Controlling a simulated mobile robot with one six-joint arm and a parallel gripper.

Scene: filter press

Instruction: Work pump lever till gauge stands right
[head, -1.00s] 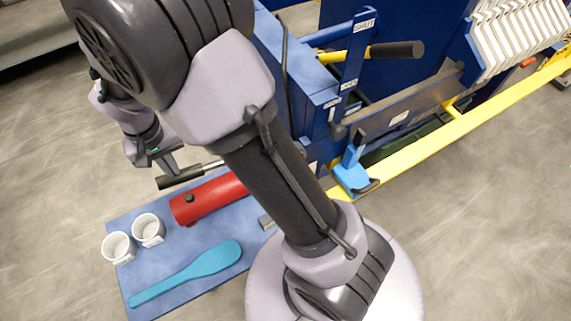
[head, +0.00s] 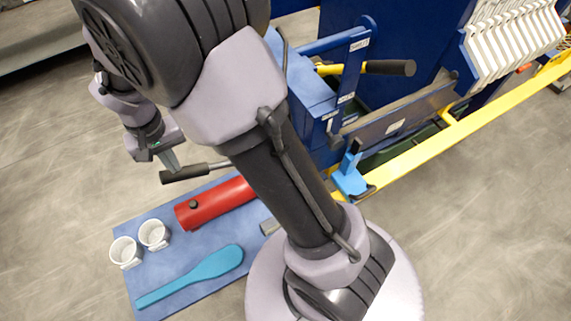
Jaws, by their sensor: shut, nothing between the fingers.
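The pump is a red cylinder (head: 214,203) lying on a blue mat. Its lever, a metal rod with a black grip (head: 184,173), sticks out to the left above the cylinder. My gripper (head: 173,166) is shut and empty, with its fingertips at the black grip. The fingers are not around the grip; whether they touch it I cannot tell. My arm hides the lever's inner end and the right end of the pump. No gauge face shows.
The blue press frame (head: 350,72) with a black-gripped handle (head: 390,68), white plates (head: 508,45) and a yellow rail (head: 430,148) stands right. Floor at left is clear.

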